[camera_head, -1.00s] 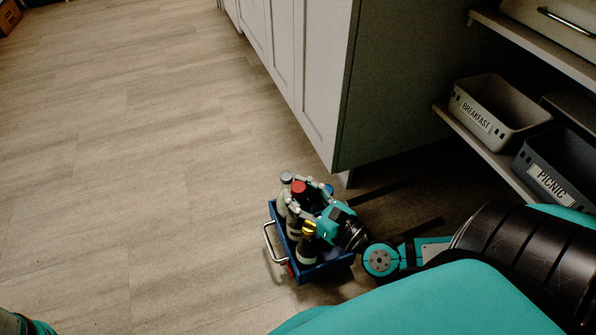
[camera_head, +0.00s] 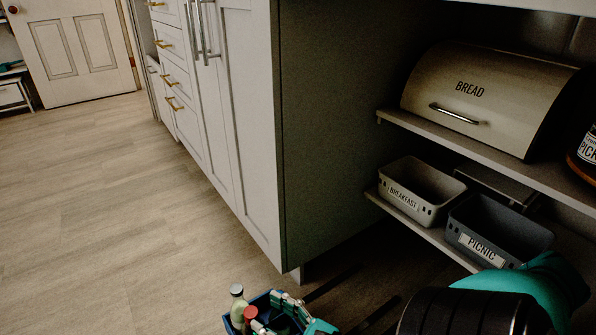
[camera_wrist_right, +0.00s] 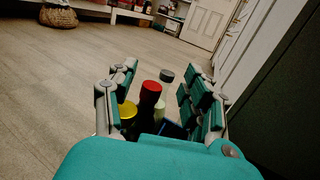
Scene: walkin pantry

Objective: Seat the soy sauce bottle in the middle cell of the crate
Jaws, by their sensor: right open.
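The blue crate (camera_head: 261,300) stands on the floor at the bottom edge of the head view, mostly cut off. A red-capped dark bottle, which I take for the soy sauce bottle (camera_wrist_right: 147,107), stands upright between the fingers of my right gripper (camera_wrist_right: 162,72) in the right wrist view. Its red cap (camera_head: 250,312) also shows in the head view. The right gripper (camera_head: 288,307) is open around it, with gaps on both sides. The crate's cells and the bottle's base are hidden. My left gripper is out of view.
A grey-capped pale bottle (camera_head: 238,302) and a yellow-capped bottle (camera_wrist_right: 127,112) stand close beside the red-capped one. A cabinet (camera_head: 235,110) rises behind the crate. Shelves at right hold a breakfast bin (camera_head: 421,190), picnic bin (camera_head: 497,232) and bread box (camera_head: 480,95). Floor at left is clear.

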